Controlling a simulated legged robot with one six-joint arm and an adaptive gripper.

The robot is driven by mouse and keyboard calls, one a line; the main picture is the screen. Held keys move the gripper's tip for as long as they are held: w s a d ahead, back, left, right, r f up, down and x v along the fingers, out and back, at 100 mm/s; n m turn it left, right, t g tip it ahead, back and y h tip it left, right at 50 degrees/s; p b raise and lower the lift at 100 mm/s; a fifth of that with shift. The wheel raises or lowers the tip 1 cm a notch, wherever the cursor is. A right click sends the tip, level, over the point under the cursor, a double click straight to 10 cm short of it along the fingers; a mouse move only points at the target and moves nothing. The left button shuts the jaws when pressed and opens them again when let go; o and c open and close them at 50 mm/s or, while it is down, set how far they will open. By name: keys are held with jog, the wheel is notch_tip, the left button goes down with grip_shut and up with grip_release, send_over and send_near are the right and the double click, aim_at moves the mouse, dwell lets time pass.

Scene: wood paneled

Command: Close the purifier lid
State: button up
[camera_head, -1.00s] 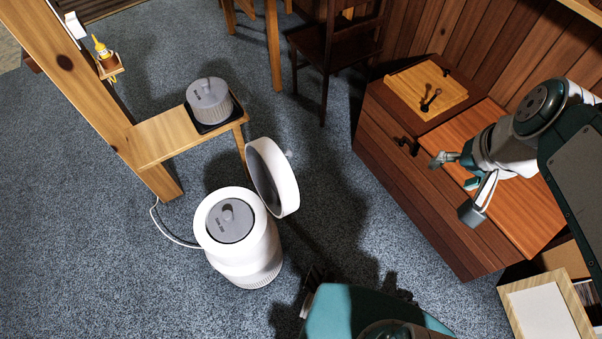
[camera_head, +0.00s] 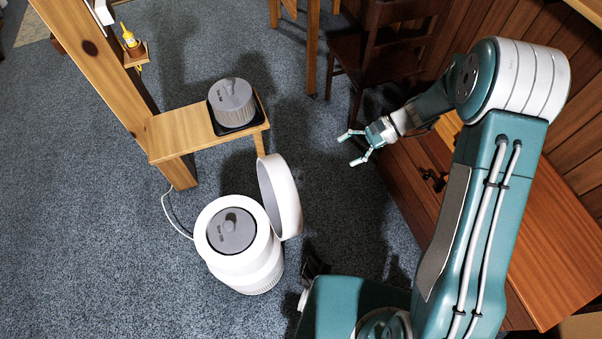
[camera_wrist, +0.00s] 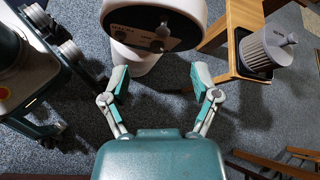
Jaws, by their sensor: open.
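The white purifier (camera_head: 250,268) stands upright on the carpet in the head view, with a grey filter (camera_head: 231,230) seated inside its open top. Its round white lid (camera_head: 286,196) stands open, tilted up on the right side of the body. My gripper (camera_head: 346,148) is open and empty, above and to the right of the lid and apart from it. In the wrist view, my gripper (camera_wrist: 159,82) has its fingers spread, with the purifier lid (camera_wrist: 150,25) beyond them near the top edge. The lid hides most of the purifier body there.
A wooden bench (camera_head: 180,133) holds a second grey filter (camera_head: 232,100) on a black tray. A wooden post (camera_head: 100,80) stands at the left. A dark chair (camera_head: 372,60) and a wooden cabinet (camera_head: 540,250) are at the right. Open carpet lies left of the purifier.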

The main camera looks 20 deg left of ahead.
jog(key=m+y, duration=0.2)
send_near(303, 175)
jog(key=shift+g, duration=0.3)
jog(key=x, duration=0.3)
jog(key=f+x, duration=0.1)
jog(key=x, duration=0.3)
jog(key=w+x, duration=0.1)
jog(key=x, duration=0.2)
jog(key=shift+s+a+f, duration=0.1)
jog(key=shift+a+f, duration=0.15)
jog(key=shift+a, duration=0.1)
grip_shut()
